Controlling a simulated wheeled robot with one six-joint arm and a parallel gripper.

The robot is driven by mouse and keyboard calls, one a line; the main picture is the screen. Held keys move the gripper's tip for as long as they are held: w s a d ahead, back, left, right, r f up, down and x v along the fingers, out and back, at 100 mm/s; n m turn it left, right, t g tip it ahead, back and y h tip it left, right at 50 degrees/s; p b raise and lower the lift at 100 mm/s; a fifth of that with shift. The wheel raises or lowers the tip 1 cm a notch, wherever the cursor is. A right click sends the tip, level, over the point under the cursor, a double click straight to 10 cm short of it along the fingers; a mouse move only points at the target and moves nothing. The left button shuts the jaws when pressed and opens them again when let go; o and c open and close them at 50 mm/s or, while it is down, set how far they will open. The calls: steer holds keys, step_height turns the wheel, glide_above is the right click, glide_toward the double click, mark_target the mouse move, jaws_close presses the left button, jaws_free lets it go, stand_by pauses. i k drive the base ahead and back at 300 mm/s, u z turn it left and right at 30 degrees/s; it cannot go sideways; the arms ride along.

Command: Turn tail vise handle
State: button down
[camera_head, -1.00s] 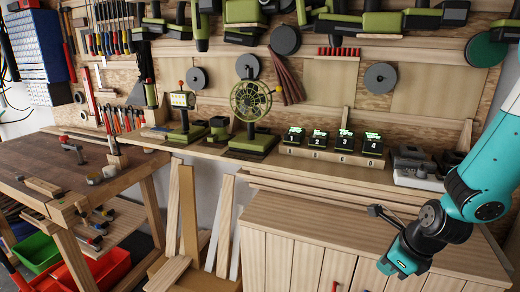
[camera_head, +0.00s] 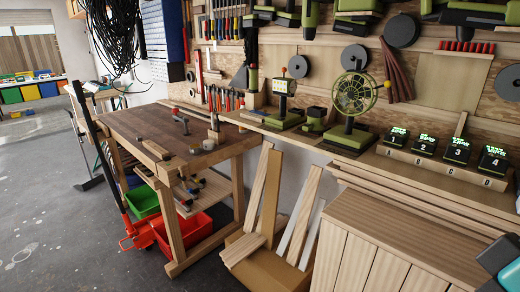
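The wooden workbench (camera_head: 175,128) stands left of centre, with a dark top and pale wooden legs. A light wooden block (camera_head: 156,150) sits at its near edge; it looks like part of a vise, but I cannot make out the tail vise handle. Only a teal and black piece of my arm shows at the lower right corner, far from the bench. My gripper's fingers are out of view.
A red bin (camera_head: 188,233) and a green bin (camera_head: 141,201) sit under the bench. Planks (camera_head: 268,195) lean between bench and wooden cabinet (camera_head: 385,245). Grey floor (camera_head: 50,220) at left is mostly open.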

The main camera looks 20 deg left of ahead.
mark_target(180, 176)
steer(key=u, duration=1.7)
steer(key=i, duration=0.4)
steer(key=u, duration=0.7)
steer(key=i, duration=0.65)
steer(key=z, duration=0.65)
steer(key=i, duration=0.7)
steer(key=z, duration=0.85)
